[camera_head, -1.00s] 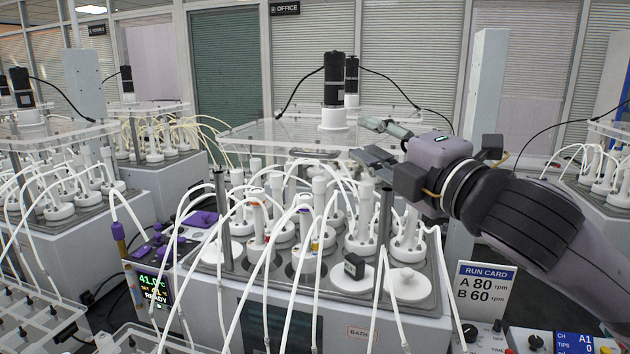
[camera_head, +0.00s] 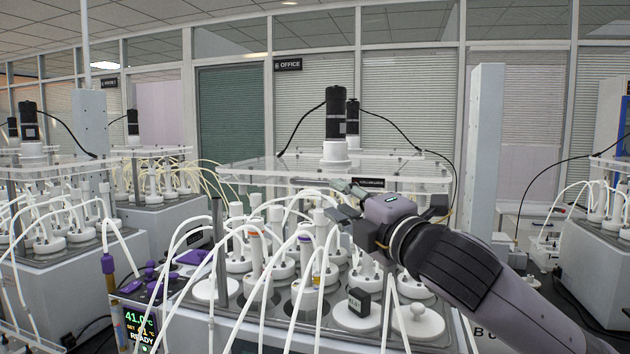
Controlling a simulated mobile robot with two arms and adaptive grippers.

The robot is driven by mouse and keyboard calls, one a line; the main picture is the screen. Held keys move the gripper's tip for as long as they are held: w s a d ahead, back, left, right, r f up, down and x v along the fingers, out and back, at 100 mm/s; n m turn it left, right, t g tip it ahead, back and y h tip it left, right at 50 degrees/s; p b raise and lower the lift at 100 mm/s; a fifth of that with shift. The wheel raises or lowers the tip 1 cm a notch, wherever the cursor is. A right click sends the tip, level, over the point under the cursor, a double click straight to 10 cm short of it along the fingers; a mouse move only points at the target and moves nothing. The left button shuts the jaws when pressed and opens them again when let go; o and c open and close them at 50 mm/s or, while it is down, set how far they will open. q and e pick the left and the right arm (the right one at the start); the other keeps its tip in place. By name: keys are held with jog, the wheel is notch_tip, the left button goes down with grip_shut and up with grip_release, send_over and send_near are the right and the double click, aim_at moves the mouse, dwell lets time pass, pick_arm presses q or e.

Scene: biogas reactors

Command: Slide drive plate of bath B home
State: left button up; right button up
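The clear drive plate (camera_head: 255,172) lies level above the white bath (camera_head: 270,325), with a black motor (camera_head: 336,115) upright on a white collar at its middle. A small dark label (camera_head: 370,182) shows at its front edge. My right gripper (camera_head: 328,199) is at the middle of this front edge, coming in from the right. Its two fingers look spread, one at the height of the edge and the other lower. I cannot tell whether they touch the plate. My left gripper is not in view.
Below the plate stand several white-capped bottles with looping white tubes (camera_head: 180,235), close under my gripper. A grey post (camera_head: 218,250) stands at the left. A black block (camera_head: 359,302) sits on a front lid. Other baths (camera_head: 60,270) stand at left and right.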

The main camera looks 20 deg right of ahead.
aim_at(314, 185)
jog(key=p+x, duration=0.2)
jog(key=x, duration=0.7)
jog(key=shift+w, duration=0.15)
grip_shut()
dwell(0.6)
